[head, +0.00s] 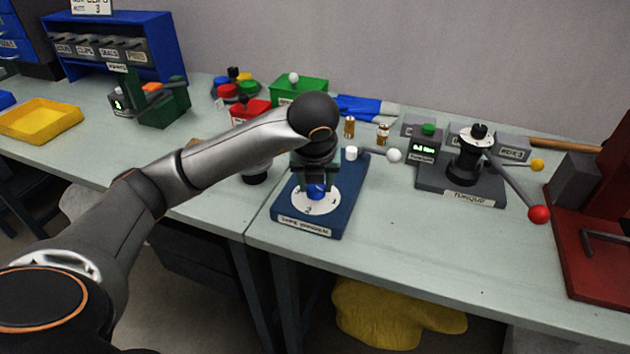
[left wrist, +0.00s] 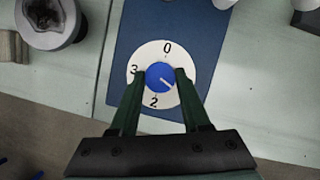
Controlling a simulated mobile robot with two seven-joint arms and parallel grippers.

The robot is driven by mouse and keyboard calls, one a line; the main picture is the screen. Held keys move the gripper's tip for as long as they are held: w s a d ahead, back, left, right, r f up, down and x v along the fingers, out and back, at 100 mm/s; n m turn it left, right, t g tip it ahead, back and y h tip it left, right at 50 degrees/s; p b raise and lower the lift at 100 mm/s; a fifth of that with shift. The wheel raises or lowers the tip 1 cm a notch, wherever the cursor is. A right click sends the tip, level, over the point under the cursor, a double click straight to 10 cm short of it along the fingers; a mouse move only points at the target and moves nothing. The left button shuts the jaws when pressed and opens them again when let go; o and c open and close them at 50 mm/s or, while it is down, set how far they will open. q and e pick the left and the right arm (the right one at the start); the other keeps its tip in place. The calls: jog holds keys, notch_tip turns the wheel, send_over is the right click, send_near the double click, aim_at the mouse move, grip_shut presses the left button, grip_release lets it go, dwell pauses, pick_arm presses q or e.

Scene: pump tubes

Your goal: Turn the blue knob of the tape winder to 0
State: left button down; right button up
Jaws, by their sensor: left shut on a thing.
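The tape winder (head: 350,195) is a dark blue base with a front label, near the front edge of the table. Its white dial (head: 308,207) also shows in the left wrist view (left wrist: 166,49), with 0 at the top, 3 at the left and 2 at the bottom. The right side of the dial is partly behind a finger. My left gripper (head: 317,186) comes down from above and is shut on the blue knob (left wrist: 158,70), one finger on each side. The knob's white mark points to the lower right, away from 0. My right gripper is not in view.
A white-knobbed lever (head: 393,155) sticks out to the right of the winder. A torque device (head: 463,165) with a red-ended lever (head: 539,214) stands further right. A red (head: 247,113) and a green bin (head: 299,89) stand behind. The table in front of the torque device is clear.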

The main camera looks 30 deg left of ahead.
pick_arm(q)
jog(key=n+y, duration=0.1)
jog(key=n, duration=0.2)
jog(key=shift+w+n+g+p, duration=0.1)
jog(key=shift+n+g+p, duration=0.2)
jog(key=shift+g, duration=0.1)
jog(key=c, duration=0.6)
grip_release()
